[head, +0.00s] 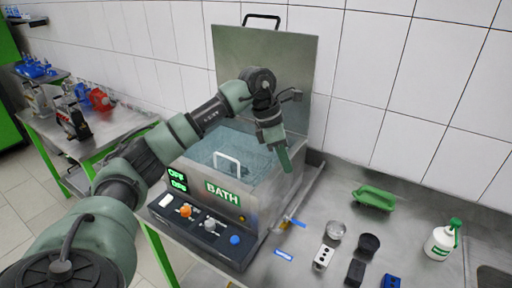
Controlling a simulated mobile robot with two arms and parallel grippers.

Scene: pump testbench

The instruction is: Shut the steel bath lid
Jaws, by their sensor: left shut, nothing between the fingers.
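The steel bath (222,190) stands on the steel bench, its front marked BATH. Its lid (228,58) stands open and upright at the back, close to the tiled wall, with a black handle (262,17) on its top edge. Water shows inside the bath, partly behind my arm. My left gripper (286,160) points down over the right part of the bath opening, in front of the lid. It is shut, with nothing in it, and apart from the lid handle. My right gripper is not in view.
Knobs (186,210) sit on the front panel. A side table with glassware and red items (99,98) is at left.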

